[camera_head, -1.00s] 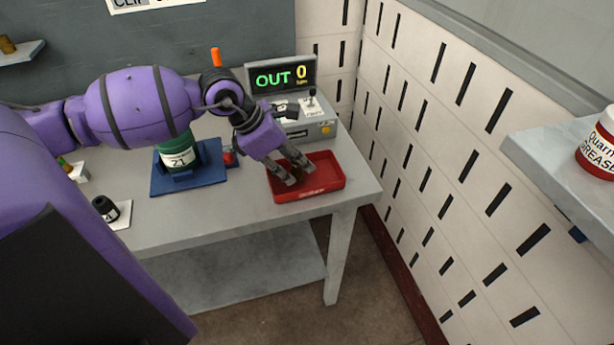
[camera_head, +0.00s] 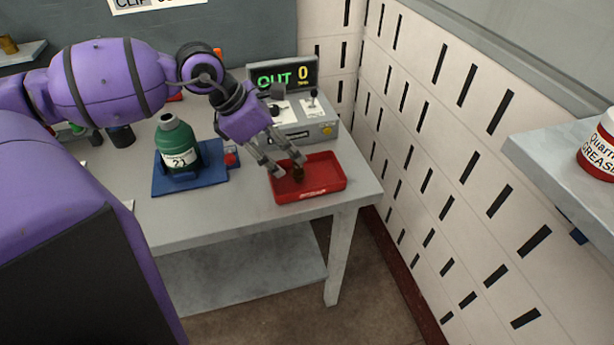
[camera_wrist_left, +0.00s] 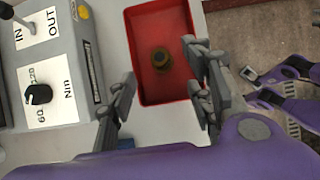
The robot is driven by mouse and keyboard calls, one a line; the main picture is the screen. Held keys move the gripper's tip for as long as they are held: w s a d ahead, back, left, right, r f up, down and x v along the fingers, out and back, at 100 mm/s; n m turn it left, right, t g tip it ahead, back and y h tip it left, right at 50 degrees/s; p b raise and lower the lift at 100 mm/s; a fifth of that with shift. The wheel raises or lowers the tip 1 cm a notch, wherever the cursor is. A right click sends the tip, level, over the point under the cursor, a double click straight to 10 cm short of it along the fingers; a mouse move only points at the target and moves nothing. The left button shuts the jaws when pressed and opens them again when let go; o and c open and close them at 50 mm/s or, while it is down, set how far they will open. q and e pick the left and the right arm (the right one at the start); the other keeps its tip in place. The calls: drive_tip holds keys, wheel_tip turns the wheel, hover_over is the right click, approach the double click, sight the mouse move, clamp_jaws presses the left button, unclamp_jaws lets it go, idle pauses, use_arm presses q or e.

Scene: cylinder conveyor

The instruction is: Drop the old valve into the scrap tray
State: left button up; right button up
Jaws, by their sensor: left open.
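The old valve (camera_head: 298,174), a small brown-brass piece, lies inside the red scrap tray (camera_head: 312,194) at the table's right end. In the left wrist view the valve (camera_wrist_left: 161,61) rests on the floor of the tray (camera_wrist_left: 150,92), apart from the fingers. My left gripper (camera_head: 289,166) is open and empty, above the tray's back left part, with its fingers spread. In the left wrist view its fingers (camera_wrist_left: 160,64) stand either side of the valve. A purple part with grey ends (camera_wrist_left: 272,85) at the right looks like my right gripper; its jaws are unclear.
A green cylinder (camera_head: 176,140) stands in a blue cradle (camera_head: 160,184) left of the tray. A grey control box (camera_head: 312,131) with an OUT 0 display (camera_head: 283,77) is behind it. A shelf (camera_head: 550,150) with a grease tub (camera_head: 601,150) juts out at right.

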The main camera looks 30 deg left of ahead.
use_arm(q)
drive_tip(key=v, duration=0.6)
drive_tip(key=shift+r, duration=0.25)
drive_tip(key=shift+s, duration=0.15)
